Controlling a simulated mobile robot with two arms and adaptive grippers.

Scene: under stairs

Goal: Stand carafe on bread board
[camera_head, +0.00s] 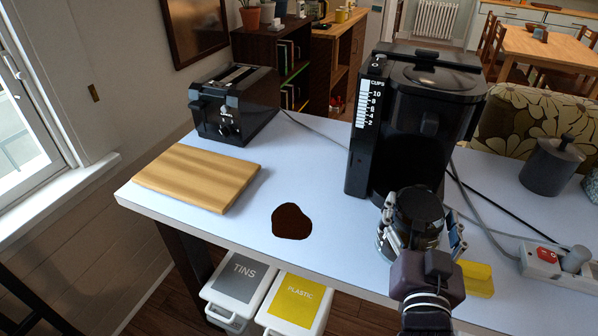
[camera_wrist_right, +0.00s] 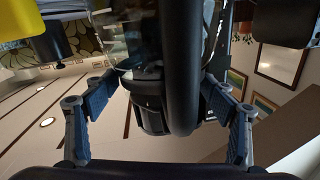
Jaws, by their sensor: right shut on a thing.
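The carafe (camera_head: 418,208), dark glass with a black lid, is in front of the coffee maker near the table's front edge. My right gripper (camera_head: 422,222) is shut on it, with a finger on each side. In the right wrist view the carafe's black handle (camera_wrist_right: 182,70) and clear glass (camera_wrist_right: 135,35) show between the fingers (camera_wrist_right: 158,98). Whether its base touches the table is hidden by my gripper. The bread board (camera_head: 198,178), a bare light wooden slab, lies flat at the table's left end. My left gripper is not in view.
The black coffee maker (camera_head: 415,125) stands behind the carafe. A black toaster (camera_head: 235,105) stands behind the board. A dark brown patch (camera_head: 292,221) is on the tabletop between board and carafe. A yellow object (camera_head: 478,279), power strip (camera_head: 545,262) and grey canister (camera_head: 550,168) are at right.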

